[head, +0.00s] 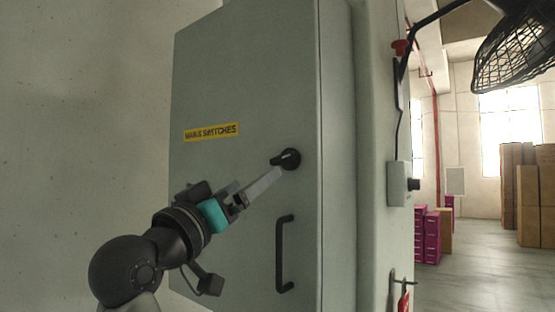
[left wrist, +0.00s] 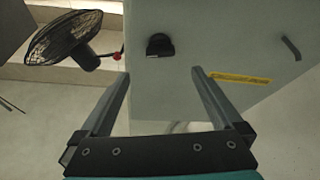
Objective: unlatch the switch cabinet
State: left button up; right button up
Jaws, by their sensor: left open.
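The grey switch cabinet (head: 255,60) fills the middle of the head view, its door shut, with a yellow "MAINS SWITCHES" label (head: 211,132). Its black latch knob (head: 290,158) sits near the door's right edge, above a black bar handle (head: 284,254). My left gripper (head: 277,172) reaches up from the lower left, its tips close to the knob and covering part of it in the head view. In the left wrist view the gripper (left wrist: 160,74) is open and empty, and the knob (left wrist: 159,45) lies beyond the tips, between the finger lines. My right gripper is not in view.
A black caged fan (head: 515,50) hangs at the upper right. A small grey box (head: 399,183) and a lever with a red tag (head: 404,302) are right of the cabinet. Magenta boxes (head: 431,237) and brown cartons (head: 528,200) stand far back beyond open floor.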

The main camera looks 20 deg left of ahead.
aim_at(281, 161)
pick_arm(q)
jog(key=p+x, duration=0.2)
jog(key=x, duration=0.8)
jog(key=shift+w+d+p, duration=0.1)
jog(key=shift+w+p, duration=0.15)
jog(key=shift+p, duration=0.1)
